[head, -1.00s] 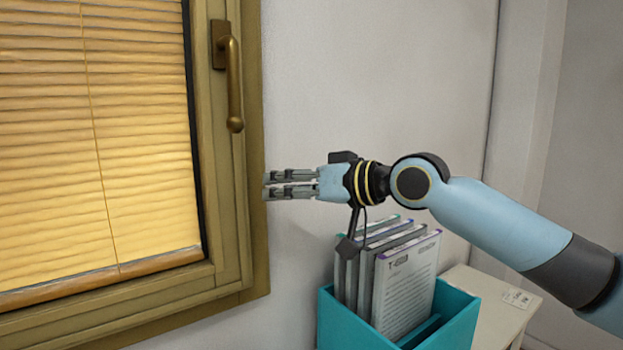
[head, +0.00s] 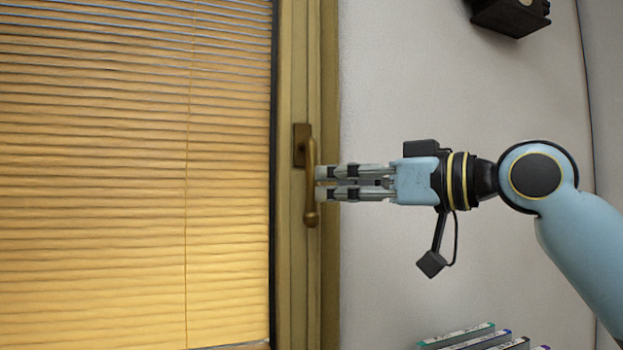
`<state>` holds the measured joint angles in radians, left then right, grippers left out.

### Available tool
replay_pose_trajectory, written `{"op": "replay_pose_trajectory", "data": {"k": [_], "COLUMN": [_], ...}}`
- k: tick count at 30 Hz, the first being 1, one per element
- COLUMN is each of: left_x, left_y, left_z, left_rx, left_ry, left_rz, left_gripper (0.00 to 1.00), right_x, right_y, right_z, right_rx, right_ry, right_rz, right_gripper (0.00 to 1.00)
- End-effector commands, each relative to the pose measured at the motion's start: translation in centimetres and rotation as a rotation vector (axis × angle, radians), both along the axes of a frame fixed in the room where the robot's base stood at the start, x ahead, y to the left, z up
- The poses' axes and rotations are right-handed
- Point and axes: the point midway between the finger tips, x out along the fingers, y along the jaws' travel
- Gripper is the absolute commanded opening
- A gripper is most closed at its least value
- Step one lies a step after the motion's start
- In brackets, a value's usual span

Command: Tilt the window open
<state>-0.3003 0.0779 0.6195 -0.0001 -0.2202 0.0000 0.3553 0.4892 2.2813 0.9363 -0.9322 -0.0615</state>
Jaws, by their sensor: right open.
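The window (head: 284,270) has a gold-brown frame and a lowered yellow blind (head: 120,180) over its pane. Its bronze handle (head: 311,205) hangs straight down from a plate (head: 301,145) on the frame's right upright. My right gripper (head: 318,183) comes in from the right, level, with its fingertips at the handle's right edge, partway down the grip. Its fingers are open with a narrow gap. I cannot tell whether they touch the handle. My left gripper is not in view.
Several binders (head: 470,337) show at the bottom edge, below my right arm. A dark box-like fixture (head: 510,14) is on the wall at the top right. The pale wall (head: 400,90) right of the window is otherwise bare.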

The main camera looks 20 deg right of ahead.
Motion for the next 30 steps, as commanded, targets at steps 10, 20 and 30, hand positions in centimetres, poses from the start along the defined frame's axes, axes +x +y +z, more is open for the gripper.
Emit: {"op": "replay_pose_trajectory", "data": {"k": [10, 20, 30], "left_x": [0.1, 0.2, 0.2], "left_y": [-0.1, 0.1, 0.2], "left_z": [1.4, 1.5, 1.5], "left_rx": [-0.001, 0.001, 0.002], "left_ry": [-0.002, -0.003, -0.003], "left_rz": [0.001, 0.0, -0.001], "left_gripper": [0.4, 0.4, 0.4], "right_x": [3.7, 4.5, 4.4], "right_y": [2.7, 3.2, 3.2], "right_z": [0.2, -0.1, -0.1], "right_rx": [0.004, -0.001, -0.001], "right_ry": [0.001, 0.0, 0.001], "right_rz": [0.0, -0.001, -0.001], "right_gripper": [0.4, 0.4, 0.09]}}
